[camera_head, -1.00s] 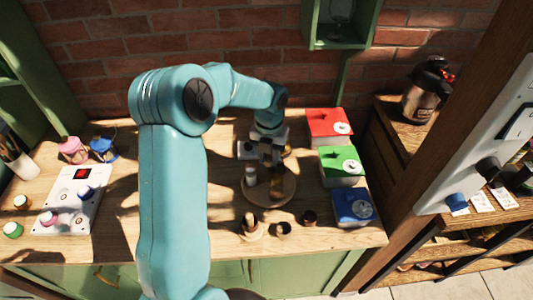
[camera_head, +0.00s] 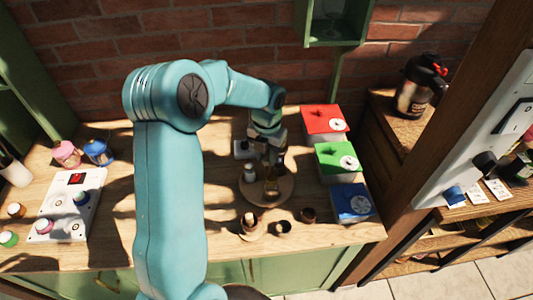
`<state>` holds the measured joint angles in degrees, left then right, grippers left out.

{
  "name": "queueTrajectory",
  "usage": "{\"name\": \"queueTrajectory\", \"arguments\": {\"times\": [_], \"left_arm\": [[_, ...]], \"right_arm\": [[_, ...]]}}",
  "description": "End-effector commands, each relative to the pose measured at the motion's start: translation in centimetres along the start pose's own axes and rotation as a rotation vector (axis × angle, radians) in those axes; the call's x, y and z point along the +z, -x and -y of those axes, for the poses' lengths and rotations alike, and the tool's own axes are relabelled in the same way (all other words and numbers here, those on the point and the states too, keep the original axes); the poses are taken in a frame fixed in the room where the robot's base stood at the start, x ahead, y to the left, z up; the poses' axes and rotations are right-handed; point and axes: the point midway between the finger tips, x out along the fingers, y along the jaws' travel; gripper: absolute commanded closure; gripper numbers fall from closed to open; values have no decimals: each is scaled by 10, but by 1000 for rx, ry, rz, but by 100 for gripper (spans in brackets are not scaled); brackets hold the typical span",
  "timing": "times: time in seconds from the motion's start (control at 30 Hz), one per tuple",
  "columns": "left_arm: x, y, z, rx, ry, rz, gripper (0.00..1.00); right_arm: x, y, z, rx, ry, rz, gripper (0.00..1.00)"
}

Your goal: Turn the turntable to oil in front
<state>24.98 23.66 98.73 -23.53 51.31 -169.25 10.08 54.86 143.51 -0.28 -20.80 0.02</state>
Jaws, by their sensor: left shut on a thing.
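The round wooden turntable (camera_head: 250,196) stands on the wooden worktop, right of my left forearm. An amber bottle (camera_head: 271,187) stands at its front and a bottle with a pale cap (camera_head: 250,173) at its left. A dark item shows partly behind the fingers. Labels are too small to read, so I cannot tell for sure which is the oil. My left gripper (camera_head: 271,163) points down over the middle of the turntable, among the bottles. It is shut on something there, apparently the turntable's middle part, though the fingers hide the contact. My right gripper is not in view.
Red (camera_head: 325,124), green (camera_head: 337,161) and blue (camera_head: 352,204) boxes stand to the right. Small wooden cups (camera_head: 308,215) stand in front of the turntable. A white panel (camera_head: 68,205), pink jar (camera_head: 66,155) and blue jar (camera_head: 98,152) are at the left. A brick wall is behind.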

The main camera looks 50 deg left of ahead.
Motion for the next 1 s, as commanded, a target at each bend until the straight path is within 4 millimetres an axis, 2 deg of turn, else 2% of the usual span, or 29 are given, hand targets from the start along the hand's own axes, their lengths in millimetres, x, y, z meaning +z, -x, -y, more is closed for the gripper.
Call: {"name": "queueTrajectory", "arguments": {"times": [0.27,0.3,0.33,0.37,0.63,0.73,0.87,1.0], "left_arm": [[2,2,-1,0,1,7,100],[2,2,-2,0,0,7,56],[2,2,-2,0,0,7,46],[1,1,-2,0,0,6,43],[1,1,-1,0,0,3,43],[1,7,-1,0,0,6,43],[1,29,-1,-1,2,9,43],[2,67,-1,-1,0,10,43]], "right_arm": [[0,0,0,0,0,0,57],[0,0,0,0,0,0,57],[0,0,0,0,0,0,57],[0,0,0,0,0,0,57],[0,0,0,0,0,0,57],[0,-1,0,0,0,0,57],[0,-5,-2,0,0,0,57],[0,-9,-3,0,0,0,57]]}}
